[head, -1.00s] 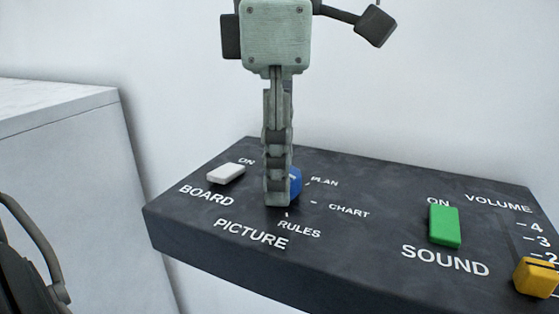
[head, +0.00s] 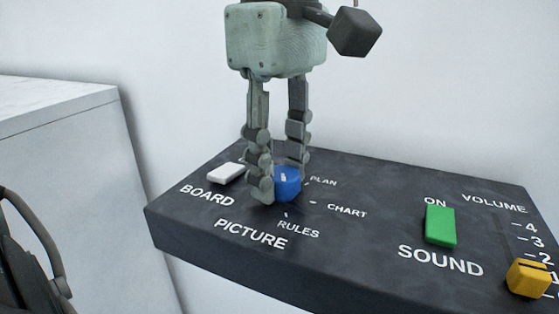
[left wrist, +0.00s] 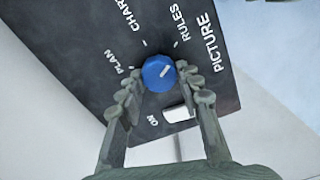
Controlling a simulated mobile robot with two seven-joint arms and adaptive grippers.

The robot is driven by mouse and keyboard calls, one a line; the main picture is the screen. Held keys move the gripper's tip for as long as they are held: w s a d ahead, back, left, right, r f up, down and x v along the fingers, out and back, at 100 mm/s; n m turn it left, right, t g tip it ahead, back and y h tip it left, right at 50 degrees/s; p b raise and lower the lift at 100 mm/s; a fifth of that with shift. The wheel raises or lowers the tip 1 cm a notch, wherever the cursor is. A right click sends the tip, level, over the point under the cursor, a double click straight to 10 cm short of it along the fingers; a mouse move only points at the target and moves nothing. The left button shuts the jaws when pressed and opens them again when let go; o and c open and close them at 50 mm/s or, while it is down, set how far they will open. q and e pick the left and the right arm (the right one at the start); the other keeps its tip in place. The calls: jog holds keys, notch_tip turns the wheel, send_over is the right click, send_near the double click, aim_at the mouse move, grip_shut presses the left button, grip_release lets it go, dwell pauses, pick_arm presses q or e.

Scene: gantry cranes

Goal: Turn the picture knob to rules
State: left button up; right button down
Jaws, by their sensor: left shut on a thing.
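The picture knob (head: 287,187) is round and blue with a white mark on top, on the dark sloping panel above the PICTURE label. My left gripper (head: 279,181) points down with one finger on each side of the knob, shut on it. The near-left finger hides part of the knob in the head view. In the left wrist view the knob (left wrist: 157,74) sits between the fingertips (left wrist: 159,81). There its white mark points up and right, toward the RULES side. Ticks for PLAN, CHART and RULES surround the knob. My right gripper is not in view.
The panel (head: 350,236) also carries a white BOARD switch (head: 225,173) close left of the knob, a green SOUND switch (head: 440,225) and a yellow VOLUME slider (head: 528,278) at right. A white block (head: 60,160) stands at left. A pale wall is behind.

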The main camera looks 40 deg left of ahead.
aim_at(279, 172)
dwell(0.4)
pick_arm(q)
jog(key=o, duration=1.2)
jog(key=shift+c, duration=0.2)
notch_tip(279, 172, up, 12)
